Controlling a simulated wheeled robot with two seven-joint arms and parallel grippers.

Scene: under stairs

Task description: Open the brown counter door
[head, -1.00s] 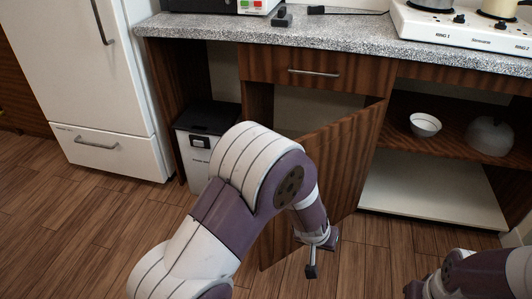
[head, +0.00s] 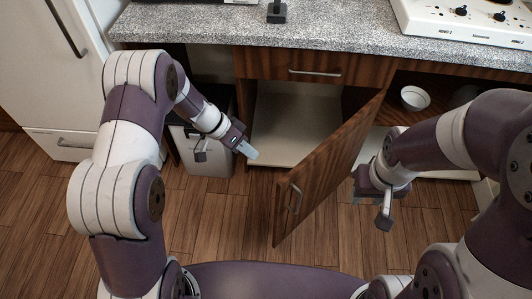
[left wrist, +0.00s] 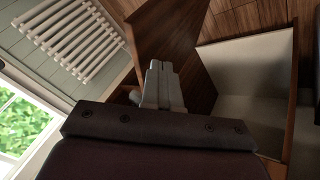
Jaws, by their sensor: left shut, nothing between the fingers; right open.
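The brown counter door (head: 330,165) stands partly open, hinged at its right side and swung out toward me. Its metal handle (head: 295,198) is on the outer face near the free edge. Behind it the pale cupboard inside (head: 285,125) shows. My left gripper (head: 247,150) is shut and empty, left of the door's free edge and in front of the opening; its fingers also show in the left wrist view (left wrist: 161,85), with the brown door panel (left wrist: 165,32) beyond them. My right gripper (head: 369,207) is open and empty, right of the door, with a gap to the handle.
The speckled countertop (head: 330,35) and a drawer (head: 285,66) are above the door. A bin (head: 200,150) stands left of the opening, a white fridge (head: 50,70) further left. A bowl (head: 415,98) is on the open shelf at right.

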